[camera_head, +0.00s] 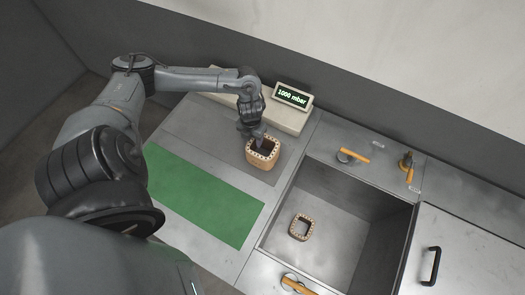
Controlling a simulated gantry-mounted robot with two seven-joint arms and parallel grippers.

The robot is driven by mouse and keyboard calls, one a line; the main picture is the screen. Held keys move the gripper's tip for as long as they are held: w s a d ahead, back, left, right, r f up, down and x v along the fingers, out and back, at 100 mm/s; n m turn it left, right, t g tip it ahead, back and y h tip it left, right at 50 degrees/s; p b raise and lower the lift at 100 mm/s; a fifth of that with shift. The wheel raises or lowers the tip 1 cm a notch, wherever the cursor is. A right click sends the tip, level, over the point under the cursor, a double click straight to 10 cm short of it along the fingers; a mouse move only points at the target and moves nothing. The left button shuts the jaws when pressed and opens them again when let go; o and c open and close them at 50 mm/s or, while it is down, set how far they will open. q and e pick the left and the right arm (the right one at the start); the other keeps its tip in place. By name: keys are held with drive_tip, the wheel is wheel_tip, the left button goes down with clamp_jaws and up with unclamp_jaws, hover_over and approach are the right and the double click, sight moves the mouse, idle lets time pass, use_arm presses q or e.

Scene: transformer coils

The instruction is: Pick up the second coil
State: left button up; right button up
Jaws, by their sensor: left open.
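One square, ring-shaped copper-brown coil (262,154) stands on the grey worktop, just right of the green mat. My left gripper (257,138) is right above this coil, with its fingertips at or in the opening; whether they touch it I cannot tell. The left gripper is open. A second square coil (302,227) lies on the floor of the sunken metal chamber, apart from my gripper. My right gripper is not in view.
The sunken chamber's wall (375,215) rises around the lower coil. A box with a display (293,96) reading 1000 mbar stands behind the gripper. Orange-handled clamps (352,156) sit on the rim. A lid with a black handle (431,266) is at right. The green mat (205,195) is clear.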

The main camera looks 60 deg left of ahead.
use_arm(q)
drive_tip(key=f, duration=0.4)
drive_tip(key=shift+s+a+f, duration=0.1)
drive_tip(key=shift+s, duration=0.15)
drive_tip(key=shift+f, duration=0.65)
drive_tip(key=shift+a, duration=0.1)
clamp_jaws()
